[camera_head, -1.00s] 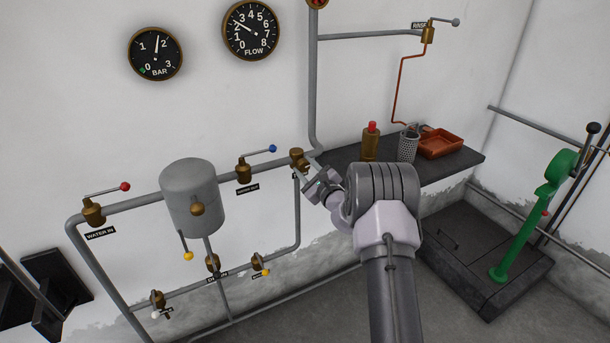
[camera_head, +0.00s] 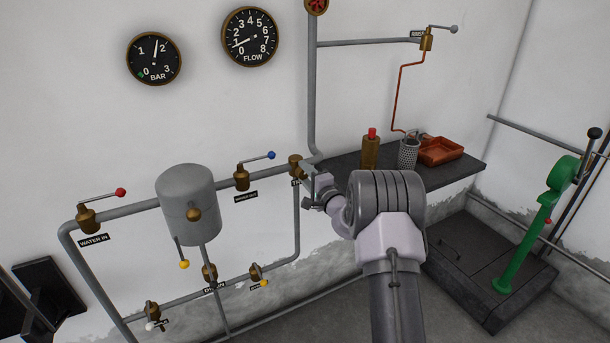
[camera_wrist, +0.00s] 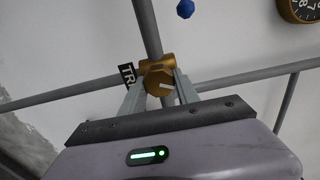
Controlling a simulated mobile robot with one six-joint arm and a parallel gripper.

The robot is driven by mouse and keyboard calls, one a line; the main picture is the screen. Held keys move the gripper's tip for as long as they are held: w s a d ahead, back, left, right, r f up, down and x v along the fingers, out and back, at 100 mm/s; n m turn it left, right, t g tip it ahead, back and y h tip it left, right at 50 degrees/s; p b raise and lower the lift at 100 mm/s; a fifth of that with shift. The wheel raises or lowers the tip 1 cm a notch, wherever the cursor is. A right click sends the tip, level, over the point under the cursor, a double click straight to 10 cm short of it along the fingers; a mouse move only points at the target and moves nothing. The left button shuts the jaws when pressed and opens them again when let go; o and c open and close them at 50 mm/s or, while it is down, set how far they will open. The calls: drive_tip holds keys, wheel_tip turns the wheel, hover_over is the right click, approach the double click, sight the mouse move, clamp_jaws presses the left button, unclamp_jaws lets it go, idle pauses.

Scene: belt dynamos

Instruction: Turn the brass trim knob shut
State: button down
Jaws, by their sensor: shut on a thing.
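The brass trim knob (camera_wrist: 158,82) sits on the pipe between the two fingers of my gripper (camera_wrist: 160,88) in the wrist view. It has a pale pointer line on its face, slanting slightly down to the right. The fingers are shut on its sides. In the head view the knob's brass body (camera_head: 295,165) shows at the right end of the upper pipe, partly hidden by my gripper (camera_head: 312,188). The flow gauge (camera_head: 250,37) needle points low, near 1. The bar gauge (camera_head: 154,59) needle stands a little below 2.
A grey tank (camera_head: 188,195) and valves with red, blue and yellow lever ends are left of my gripper. A green lever (camera_head: 528,235) stands farther right.

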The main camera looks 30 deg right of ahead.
drive_tip(key=n, duration=0.5)
drive_tip(key=shift+n, duration=0.3)
idle(0.4)
drive_tip(key=c, duration=0.9)
unclamp_jaws()
drive_tip(key=shift+r, duration=0.1)
drive_tip(key=s+p, duration=0.3)
drive_tip(key=s, duration=1.4)
drive_tip(key=shift+s+d, duration=0.2)
drive_tip(key=shift+d, duration=0.1)
